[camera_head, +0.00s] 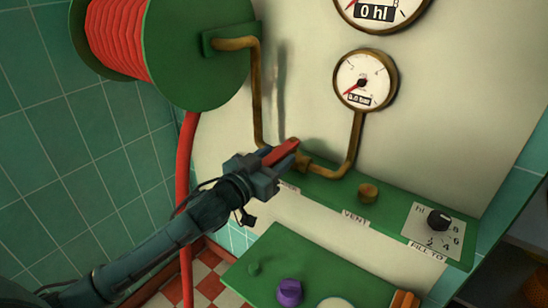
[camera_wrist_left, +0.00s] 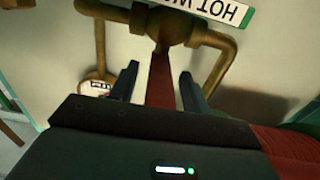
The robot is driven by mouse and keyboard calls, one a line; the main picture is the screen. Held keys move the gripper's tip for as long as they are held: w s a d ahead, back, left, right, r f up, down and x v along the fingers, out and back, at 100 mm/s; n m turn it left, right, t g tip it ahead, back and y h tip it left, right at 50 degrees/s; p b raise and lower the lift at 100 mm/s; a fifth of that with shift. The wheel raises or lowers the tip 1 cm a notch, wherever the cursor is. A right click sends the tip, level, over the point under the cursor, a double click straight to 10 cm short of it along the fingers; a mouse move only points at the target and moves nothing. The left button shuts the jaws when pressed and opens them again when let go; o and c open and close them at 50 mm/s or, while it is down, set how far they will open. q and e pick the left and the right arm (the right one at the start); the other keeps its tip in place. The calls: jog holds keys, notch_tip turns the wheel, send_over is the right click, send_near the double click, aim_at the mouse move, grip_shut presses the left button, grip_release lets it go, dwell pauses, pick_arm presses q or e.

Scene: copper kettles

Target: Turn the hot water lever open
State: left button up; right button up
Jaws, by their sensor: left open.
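The red hot water lever (camera_head: 281,152) sticks out from a brass valve (camera_head: 304,165) on the pipe below the lower gauge. My left gripper (camera_head: 268,164) reaches it from the lower left. In the left wrist view the lever (camera_wrist_left: 160,84) lies between my open fingers (camera_wrist_left: 159,79), with a visible gap on each side. The valve body (camera_wrist_left: 165,27) is just beyond the fingertips, beside an upside-down label (camera_wrist_left: 220,12) reading "HOT W", partly cut off. My right gripper is not in view.
A green shelf (camera_head: 330,190) carries a brass vent knob (camera_head: 368,193) and a black fill dial (camera_head: 438,220). A lower green panel has a purple knob (camera_head: 289,292). A red hose reel (camera_head: 120,40) hangs upper left. The gauge (camera_head: 365,80) is above the pipe.

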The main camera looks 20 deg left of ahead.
pick_arm(q)
jog(key=shift+c, duration=0.5)
grip_shut()
